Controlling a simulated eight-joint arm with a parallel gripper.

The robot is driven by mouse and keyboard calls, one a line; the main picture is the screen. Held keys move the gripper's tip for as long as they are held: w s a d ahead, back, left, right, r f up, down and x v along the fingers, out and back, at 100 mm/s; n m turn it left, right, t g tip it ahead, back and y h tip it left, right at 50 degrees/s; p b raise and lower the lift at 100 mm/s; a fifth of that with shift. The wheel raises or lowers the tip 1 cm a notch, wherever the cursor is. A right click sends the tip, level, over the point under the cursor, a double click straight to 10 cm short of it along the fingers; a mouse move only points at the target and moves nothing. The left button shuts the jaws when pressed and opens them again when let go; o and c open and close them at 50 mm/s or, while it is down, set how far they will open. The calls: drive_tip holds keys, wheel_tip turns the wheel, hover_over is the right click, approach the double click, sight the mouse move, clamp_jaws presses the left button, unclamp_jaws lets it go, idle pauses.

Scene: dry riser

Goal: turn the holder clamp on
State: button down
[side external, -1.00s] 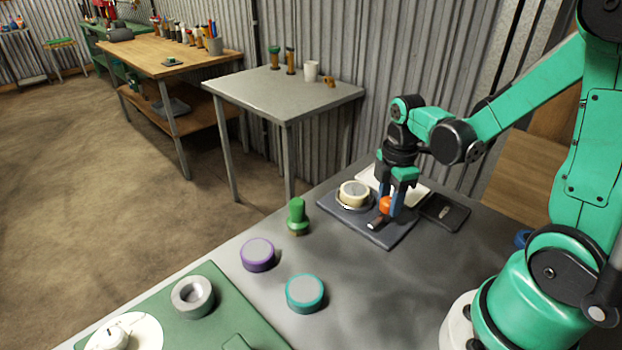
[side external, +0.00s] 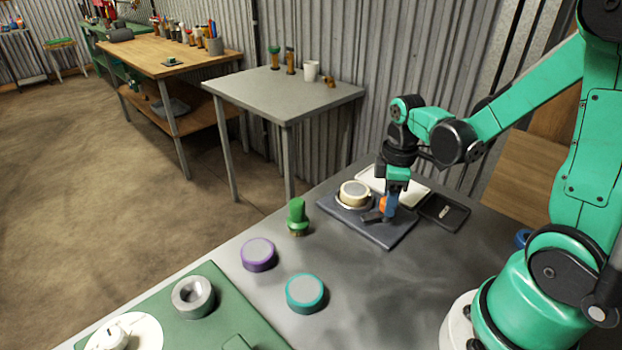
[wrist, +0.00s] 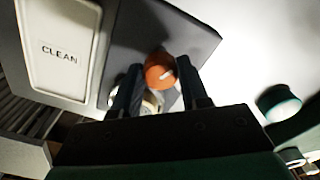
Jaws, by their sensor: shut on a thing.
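The holder clamp is a dark base plate (side external: 385,235) with a round cream-topped piece (side external: 354,192) seated in a ring at its back left. An orange knob (side external: 383,203) stands on the plate to the right of that piece, with a short dark lever (side external: 371,217) beside it. My gripper (side external: 389,207) points down at the plate, its blue fingers shut on the orange knob. In the wrist view the knob (wrist: 160,72) shows between the fingertips of my gripper (wrist: 160,82). The ring and cream piece are mostly hidden there.
A white tray (wrist: 62,48) marked CLEAN lies behind the plate, and a black flat box (side external: 444,211) lies to its right. A green-handled piece (side external: 297,216), a purple-rimmed disc (side external: 258,255) and a teal-rimmed disc (side external: 305,293) stand on the grey table, with free room between.

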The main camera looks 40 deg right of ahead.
drive_tip(key=m, duration=1.2)
drive_tip(key=shift+a, duration=0.1)
idle(1.4)
drive_tip(key=shift+c, duration=2.2)
unclamp_jaws()
drive_tip(key=shift+r, duration=2.85)
